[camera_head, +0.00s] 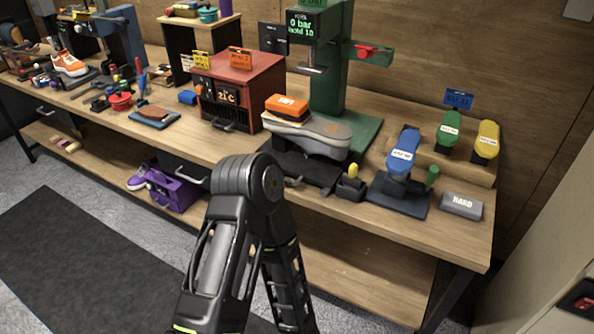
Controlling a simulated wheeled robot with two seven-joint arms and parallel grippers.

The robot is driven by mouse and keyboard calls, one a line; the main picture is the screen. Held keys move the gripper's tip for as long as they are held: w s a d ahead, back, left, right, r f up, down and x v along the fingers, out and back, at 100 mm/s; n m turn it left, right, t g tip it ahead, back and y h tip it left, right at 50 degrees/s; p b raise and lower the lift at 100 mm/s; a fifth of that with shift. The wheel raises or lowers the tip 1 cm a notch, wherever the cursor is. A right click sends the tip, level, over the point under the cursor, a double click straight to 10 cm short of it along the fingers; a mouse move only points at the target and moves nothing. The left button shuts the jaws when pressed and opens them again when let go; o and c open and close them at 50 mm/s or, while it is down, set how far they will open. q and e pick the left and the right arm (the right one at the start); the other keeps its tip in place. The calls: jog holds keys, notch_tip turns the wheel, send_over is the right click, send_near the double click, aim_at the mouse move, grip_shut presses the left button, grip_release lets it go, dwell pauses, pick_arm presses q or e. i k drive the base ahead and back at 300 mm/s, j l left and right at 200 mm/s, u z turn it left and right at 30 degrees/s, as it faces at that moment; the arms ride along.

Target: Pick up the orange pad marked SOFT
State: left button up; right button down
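An orange pad (287,105) with a white label lies on top of the grey shoe-shaped piece (325,130), at its left end. The label's lettering is too small to read. The grey piece lies at the green press stand, on a black holder (305,170). A grey pad (461,205) marked HARD lies at the right front of the bench. One of my black arms rises from the bottom middle and bends in front of the bench edge, below and left of the orange pad. Neither of my grippers shows in this view.
The green press (333,60) stands right behind the orange pad. A red box (240,90) stands to its left. Blue (404,150), green (449,130) and yellow (487,140) labelled pieces stand to the right. The wooden bench (205,150) has bare room in front of the red box.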

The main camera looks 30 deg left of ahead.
aim_at(296, 108)
jog(key=z, duration=0.2)
jog(key=j+z, duration=0.45)
jog(key=k+j+z, duration=0.15)
jog(key=j+z, duration=0.3)
jog(key=j, duration=0.15)
jog(key=k+j, duration=0.1)
jog(key=j, duration=0.3)
jog(key=k+j, duration=0.1)
jog(key=j, duration=0.35)
jog(key=k+j+z, duration=0.1)
jog(key=j, duration=0.3)
